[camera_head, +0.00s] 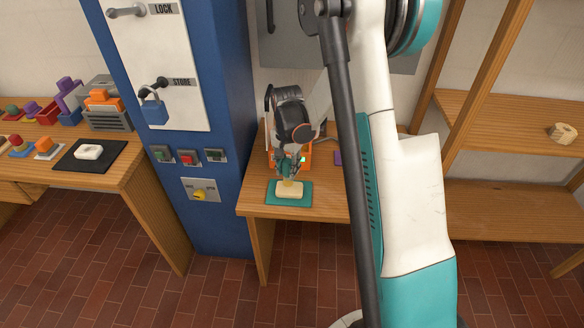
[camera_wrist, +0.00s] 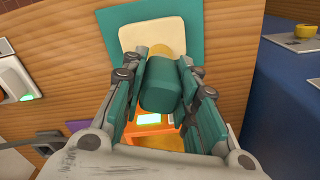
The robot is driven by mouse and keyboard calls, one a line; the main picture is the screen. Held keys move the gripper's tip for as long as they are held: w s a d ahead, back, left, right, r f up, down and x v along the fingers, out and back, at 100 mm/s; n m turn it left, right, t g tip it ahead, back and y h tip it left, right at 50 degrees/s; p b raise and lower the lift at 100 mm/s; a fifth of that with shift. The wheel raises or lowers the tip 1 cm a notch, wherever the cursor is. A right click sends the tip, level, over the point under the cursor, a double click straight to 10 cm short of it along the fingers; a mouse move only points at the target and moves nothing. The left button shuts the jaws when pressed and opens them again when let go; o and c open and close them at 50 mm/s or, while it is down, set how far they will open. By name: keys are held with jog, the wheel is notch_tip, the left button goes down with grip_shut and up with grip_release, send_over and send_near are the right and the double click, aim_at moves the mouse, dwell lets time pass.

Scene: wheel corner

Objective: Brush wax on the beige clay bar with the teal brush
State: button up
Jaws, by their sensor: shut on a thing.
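The beige clay bar (camera_head: 290,189) lies on a teal mat (camera_head: 276,200) near the front of the middle wooden table. The bar also shows at the top of the wrist view (camera_wrist: 145,35), on the same mat (camera_wrist: 199,25). My gripper (camera_head: 289,168) is over the bar, pointing down. In the wrist view my gripper (camera_wrist: 163,72) is shut on the teal brush (camera_wrist: 160,92). The brush's yellow tip (camera_wrist: 159,51) overlaps the bar's edge. I cannot tell whether the tip touches the bar. Any wax on the bar cannot be made out.
An orange device with a green-lit screen (camera_wrist: 149,119) is behind the mat. A blue cabinet (camera_head: 229,150) with buttons and a yellow knob stands close on the left. A left table holds a white piece (camera_head: 88,152) on a black mat. Wooden shelves (camera_head: 500,207) are at right.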

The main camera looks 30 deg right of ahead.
jog(key=shift+w+a, duration=0.2)
jog(key=shift+a, duration=0.1)
jog(key=shift+w+a, duration=0.1)
jog(key=shift+w+a, duration=0.55)
jog(key=shift+a, duration=0.35)
jog(key=shift+s+a+b, duration=0.2)
jog(key=shift+s+a, duration=0.3)
jog(key=shift+s, duration=0.25)
jog(key=shift+s+a+b, duration=0.15)
jog(key=shift+s+a, duration=0.35)
jog(key=shift+s, duration=0.2)
send_over(301, 193)
jog(key=w+a, duration=0.2)
jog(key=shift+s+a+f+b, duration=0.1)
jog(key=shift+s+b, duration=0.1)
jog(key=shift+b, duration=0.1)
jog(key=shift+s, duration=0.1)
jog(key=shift+s+d, duration=0.3)
jog(key=shift+d, duration=0.25)
jog(key=shift+s+d, duration=0.3)
jog(key=shift+d, duration=0.25)
jog(key=shift+r, duration=0.2)
